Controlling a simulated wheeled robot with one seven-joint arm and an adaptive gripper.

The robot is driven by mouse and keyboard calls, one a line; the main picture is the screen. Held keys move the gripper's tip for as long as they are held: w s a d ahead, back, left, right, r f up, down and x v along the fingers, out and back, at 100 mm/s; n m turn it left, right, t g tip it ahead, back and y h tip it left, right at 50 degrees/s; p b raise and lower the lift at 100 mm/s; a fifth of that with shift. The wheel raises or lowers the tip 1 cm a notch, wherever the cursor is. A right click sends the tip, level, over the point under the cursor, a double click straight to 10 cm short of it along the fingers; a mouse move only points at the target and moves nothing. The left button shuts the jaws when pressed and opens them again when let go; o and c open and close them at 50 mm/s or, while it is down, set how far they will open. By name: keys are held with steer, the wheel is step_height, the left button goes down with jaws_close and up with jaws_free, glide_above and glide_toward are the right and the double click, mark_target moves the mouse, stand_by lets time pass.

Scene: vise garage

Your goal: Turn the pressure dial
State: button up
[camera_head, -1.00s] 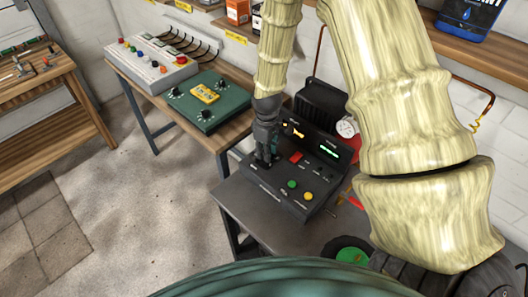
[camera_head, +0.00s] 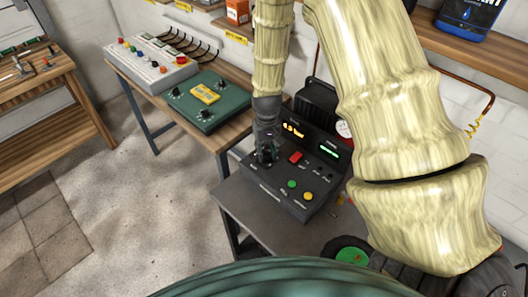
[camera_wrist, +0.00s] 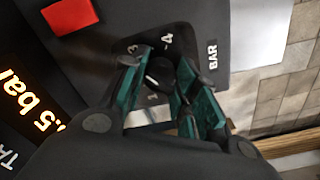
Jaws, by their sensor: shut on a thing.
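The pressure dial (camera_wrist: 160,73) is a round dark knob with a light pointer mark, on a black control panel (camera_head: 265,189). Printed numbers including 3 and 4 and the word BAR stand around it in the wrist view. My gripper (camera_head: 267,155) reaches down onto the panel's left side. In the wrist view its green-padded fingers (camera_wrist: 165,85) are closed on the dial, one on each side. In the head view the fingers hide the dial. An orange display (camera_wrist: 32,112) reads ".5 bar", its first digit cut off; it also glows in the head view (camera_head: 293,130).
The panel also bears a red button (camera_head: 296,157), a green button (camera_head: 292,184), a yellow button (camera_head: 308,195) and a green-lit display (camera_head: 328,149). A green box with knobs (camera_head: 208,116) stands on the wooden bench behind left. Floor at left is clear.

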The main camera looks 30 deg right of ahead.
mark_target(267, 151)
steer(key=shift+s+f+m, duration=0.2)
steer(key=shift+s+m, duration=0.2)
steer(key=o, duration=1)
steer(key=shift+w+d+r, duration=0.1)
steer(key=shift+w, duration=0.15)
steer(key=shift+r, duration=6)
